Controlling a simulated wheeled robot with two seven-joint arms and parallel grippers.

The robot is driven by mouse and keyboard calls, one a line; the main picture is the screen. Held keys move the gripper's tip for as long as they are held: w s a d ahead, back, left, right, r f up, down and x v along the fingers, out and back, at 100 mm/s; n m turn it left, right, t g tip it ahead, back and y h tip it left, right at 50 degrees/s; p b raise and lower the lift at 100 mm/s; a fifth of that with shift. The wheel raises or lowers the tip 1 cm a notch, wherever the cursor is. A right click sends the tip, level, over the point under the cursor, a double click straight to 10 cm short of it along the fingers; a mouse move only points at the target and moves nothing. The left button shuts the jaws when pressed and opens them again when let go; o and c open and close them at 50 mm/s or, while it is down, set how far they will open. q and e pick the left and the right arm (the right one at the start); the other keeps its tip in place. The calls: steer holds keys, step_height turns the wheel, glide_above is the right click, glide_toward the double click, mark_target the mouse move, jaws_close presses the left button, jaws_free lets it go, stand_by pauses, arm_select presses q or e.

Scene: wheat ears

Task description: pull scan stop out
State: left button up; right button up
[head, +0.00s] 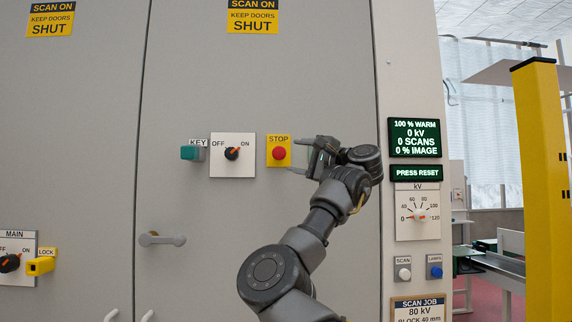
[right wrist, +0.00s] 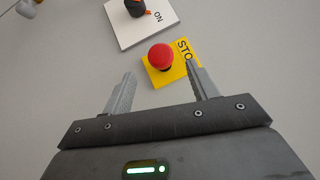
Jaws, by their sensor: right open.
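The scan stop is a red mushroom button (head: 279,153) on a yellow plate marked STOP (head: 278,140), on the grey cabinet door. It also shows in the right wrist view as a red button (right wrist: 161,56), ahead of the fingertips and between their lines. My right gripper (head: 296,154) is open, just right of the button, with its fingers pointing at the plate. In the wrist view the two fingers (right wrist: 161,82) are spread and hold nothing. I cannot tell how far the button stands out. My left gripper is not in view.
Left of the stop are an OFF/ON knob (head: 232,153) and a teal key (head: 190,153). A door handle (head: 162,239) sticks out below. A yellow post (head: 541,190) stands at the right.

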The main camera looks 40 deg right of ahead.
steer(key=b+v, duration=0.1)
steer(key=v, duration=0.2)
steer(key=shift+s, duration=0.25)
steer(key=shift+w+f, duration=0.1)
